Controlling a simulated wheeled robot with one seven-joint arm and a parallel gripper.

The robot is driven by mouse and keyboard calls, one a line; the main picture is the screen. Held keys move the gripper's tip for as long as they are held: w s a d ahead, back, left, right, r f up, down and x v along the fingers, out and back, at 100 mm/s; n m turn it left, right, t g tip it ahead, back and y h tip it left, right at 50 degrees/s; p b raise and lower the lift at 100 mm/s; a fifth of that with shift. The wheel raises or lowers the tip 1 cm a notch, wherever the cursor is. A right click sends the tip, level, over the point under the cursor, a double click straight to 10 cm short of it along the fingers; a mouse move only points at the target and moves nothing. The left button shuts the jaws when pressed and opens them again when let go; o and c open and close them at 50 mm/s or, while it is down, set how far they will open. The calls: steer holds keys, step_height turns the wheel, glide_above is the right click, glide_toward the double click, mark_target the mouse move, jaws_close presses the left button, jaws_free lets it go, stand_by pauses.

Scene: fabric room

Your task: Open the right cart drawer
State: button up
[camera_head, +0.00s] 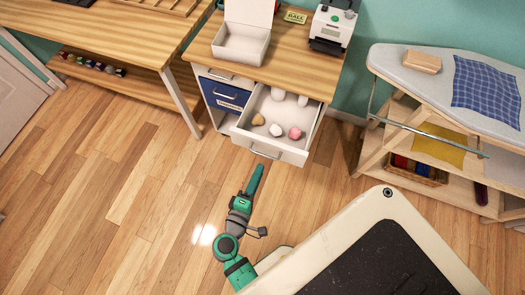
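The cart (292,66) stands against the wall at top centre, with a wooden top and a white body. Its right drawer (289,152) is pulled well out toward me, and its inside shows. Several small rounded things, including a pink one (295,133), a tan one (258,119) and white ones, lie in it. A light handle (265,153) is on the drawer front. My arm reaches up from the bottom, and my gripper (258,170) is at its green far end, just below the handle in the picture. Its fingers are too small to make out, and I cannot tell whether it touches the handle.
Left of the open drawer, the cart has a blue labelled drawer (228,96). An open white box (241,44) and a white machine (333,25) stand on top. A wooden table (110,35) is at left, and an ironing board (440,80) at right. The wooden floor at left is clear.

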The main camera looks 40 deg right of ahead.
steer(key=shift+v, duration=2)
steer(key=shift+f, duration=0.1)
steer(key=s+a+f+t+y, duration=0.1)
steer(key=s+a+f+y, duration=0.15)
steer(key=a+y, duration=0.25)
steer(key=s+a+f+t+y, duration=0.1)
steer(key=s+a+f+y, duration=0.1)
steer(key=s+a+y, duration=0.3)
steer(key=s+a+r+m+t+y, duration=0.1)
steer(key=r+m+t, duration=0.1)
steer(key=r, duration=0.5)
steer(key=s+a+r+m+t+y, duration=0.2)
steer(key=r+m+t, duration=0.1)
steer(key=r, duration=0.5)
steer(key=shift+m, duration=0.8)
